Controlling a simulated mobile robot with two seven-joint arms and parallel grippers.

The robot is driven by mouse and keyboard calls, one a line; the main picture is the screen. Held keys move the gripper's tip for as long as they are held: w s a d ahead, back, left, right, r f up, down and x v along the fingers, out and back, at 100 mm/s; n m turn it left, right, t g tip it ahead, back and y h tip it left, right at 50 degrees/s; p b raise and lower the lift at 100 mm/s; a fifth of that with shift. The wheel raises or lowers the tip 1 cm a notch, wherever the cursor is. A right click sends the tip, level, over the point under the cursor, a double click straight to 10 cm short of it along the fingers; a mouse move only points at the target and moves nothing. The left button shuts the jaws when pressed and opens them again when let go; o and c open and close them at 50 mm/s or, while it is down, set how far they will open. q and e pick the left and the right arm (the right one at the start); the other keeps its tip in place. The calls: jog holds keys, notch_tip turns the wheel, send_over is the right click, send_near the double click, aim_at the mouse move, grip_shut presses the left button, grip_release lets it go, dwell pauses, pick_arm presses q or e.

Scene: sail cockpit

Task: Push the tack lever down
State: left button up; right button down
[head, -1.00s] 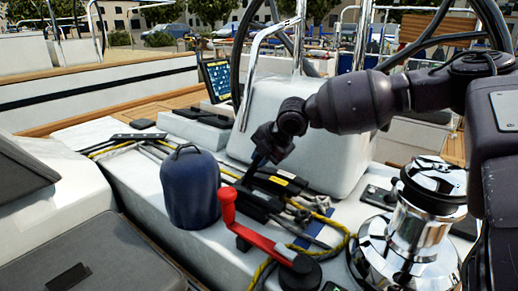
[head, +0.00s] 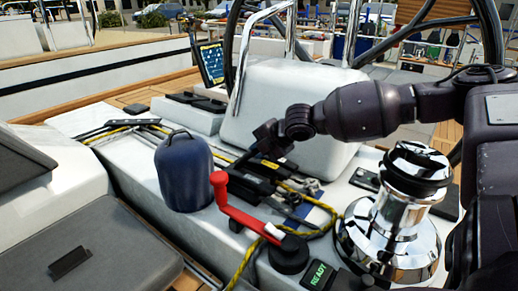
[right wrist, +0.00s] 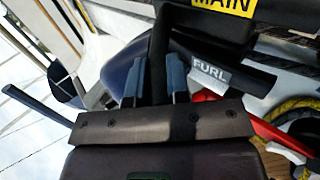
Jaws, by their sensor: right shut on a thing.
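In the right wrist view, my right gripper (right wrist: 155,65) has its two blue-grey fingers closed on either side of a black lever (right wrist: 160,35). No tack label is readable on this lever, so I cannot confirm its name. A black handle labelled FURL (right wrist: 245,82) lies just to the right, and a yellow MAIN label (right wrist: 224,4) is at the top. In the head view, my right gripper (head: 250,158) is low at the black clutch bank (head: 262,178). The wrist hides part of the held lever there. My left gripper is not in view.
A navy blue covered drum (head: 183,175) and a red winch handle (head: 240,212) stand close to the clutches. A chrome winch (head: 395,215) is at right, a READY display (head: 317,276) at the front. Yellow rope (head: 322,222) runs between.

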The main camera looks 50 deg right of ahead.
jog(key=c, duration=1.1)
grip_release()
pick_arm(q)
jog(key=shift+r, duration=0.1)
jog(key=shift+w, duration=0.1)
pick_arm(e)
jog(key=shift+s+r, duration=0.15)
jog(key=shift+r, duration=0.1)
jog(key=shift+s+d+r+p, duration=0.15)
jog(key=shift+s+r+p, duration=0.45)
jog(key=shift+r+p, duration=0.3)
pick_arm(q)
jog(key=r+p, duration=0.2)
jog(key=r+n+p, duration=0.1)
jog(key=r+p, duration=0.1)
jog(key=p, duration=0.1)
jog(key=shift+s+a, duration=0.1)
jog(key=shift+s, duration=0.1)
pick_arm(e)
jog(key=v, duration=0.8)
jog(key=shift+s+f, duration=0.1)
jog(key=shift+s, duration=0.2)
